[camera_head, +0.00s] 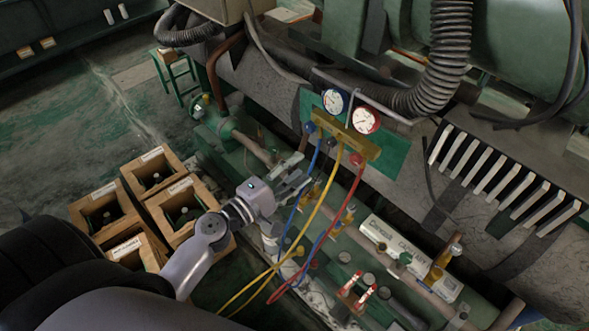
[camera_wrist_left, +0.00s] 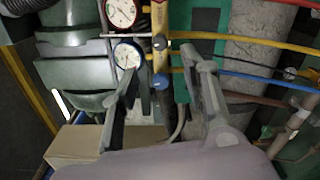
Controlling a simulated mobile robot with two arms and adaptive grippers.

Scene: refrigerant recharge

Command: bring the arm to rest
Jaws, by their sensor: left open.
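My left arm comes in from the lower left of the head view. Its gripper (camera_head: 294,182) is open and empty, in front of the green machine and just left of the hanging hoses. In the left wrist view the two fingers of the gripper (camera_wrist_left: 160,66) stand apart with nothing held between them. Beyond them are the brass manifold (camera_wrist_left: 160,35), the blue gauge (camera_wrist_left: 127,55) and the red gauge (camera_wrist_left: 121,12). I cannot tell whether a fingertip touches a hose. My right gripper is not in view.
The brass manifold (camera_head: 346,137) hangs by a hook, with blue, yellow (camera_head: 326,200) and red (camera_head: 342,230) hoses looping down close to the gripper. Several wooden crates (camera_head: 147,212) stand under my arm. A white labelled box (camera_head: 411,258) lies right. Open floor (camera_head: 60,130) is at left.

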